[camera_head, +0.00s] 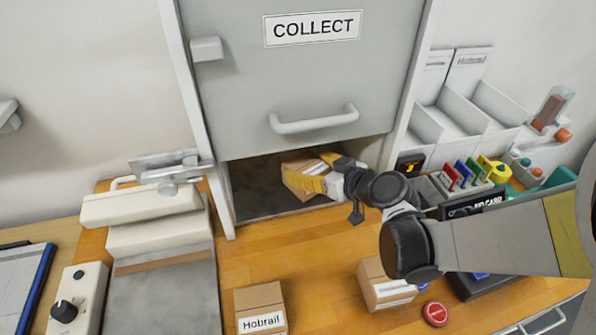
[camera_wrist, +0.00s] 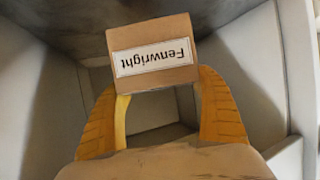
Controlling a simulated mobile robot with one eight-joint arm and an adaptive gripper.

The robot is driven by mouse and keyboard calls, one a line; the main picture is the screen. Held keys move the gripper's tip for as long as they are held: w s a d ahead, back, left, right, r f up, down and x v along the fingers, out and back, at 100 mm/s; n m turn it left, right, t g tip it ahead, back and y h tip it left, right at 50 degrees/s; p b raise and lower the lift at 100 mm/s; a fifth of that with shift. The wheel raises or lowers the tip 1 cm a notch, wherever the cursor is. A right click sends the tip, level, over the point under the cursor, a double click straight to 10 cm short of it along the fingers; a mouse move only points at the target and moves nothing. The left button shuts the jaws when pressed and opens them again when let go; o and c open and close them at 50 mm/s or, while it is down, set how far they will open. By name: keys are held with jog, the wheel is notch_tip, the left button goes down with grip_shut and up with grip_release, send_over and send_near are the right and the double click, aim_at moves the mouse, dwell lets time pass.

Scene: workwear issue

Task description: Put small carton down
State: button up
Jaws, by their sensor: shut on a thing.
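My gripper (camera_head: 318,180) reaches into the opening of the grey COLLECT hatch (camera_head: 230,100), under its raised door. Its yellow fingers are shut on a small brown carton (camera_head: 298,168). In the wrist view the carton (camera_wrist: 152,50) sits between the two fingers (camera_wrist: 160,110), and its white label reads Fenwright, upside down in that view. In the head view the carton is at the hatch's dark floor (camera_head: 255,190), partly hidden by the fingers. I cannot tell whether it touches the floor.
Two more cartons stand on the wooden counter (camera_head: 330,260): one labelled Hobrail (camera_head: 262,308) and another (camera_head: 383,287) below my arm. A red button (camera_head: 435,313) is beside it. A sealer-like machine (camera_head: 150,220) stands left; white bins (camera_head: 465,110) stand right. The hatch's side posts flank my gripper.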

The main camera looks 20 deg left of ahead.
aim_at(300, 159)
jog(key=a, duration=0.1)
jog(key=w+a, duration=0.1)
jog(key=a, duration=0.1)
jog(key=shift+w+a, duration=0.1)
jog(key=shift+w, duration=0.2)
jog(key=f+b, duration=0.1)
jog(key=f, duration=0.1)
jog(key=f+b, duration=0.1)
jog(key=shift+w+a+f+b, duration=0.15)
jog(key=shift+a+f+b, duration=0.15)
jog(key=shift+f+b, duration=0.05)
jog(key=shift+r, duration=0.1)
jog(key=o, duration=1.3)
jog(key=shift+o, duration=0.2)
jog(key=shift+r, duration=0.1)
jog(key=p+v, duration=0.3)
jog(key=v, duration=0.9)
jog(key=shift+p, duration=0.3)
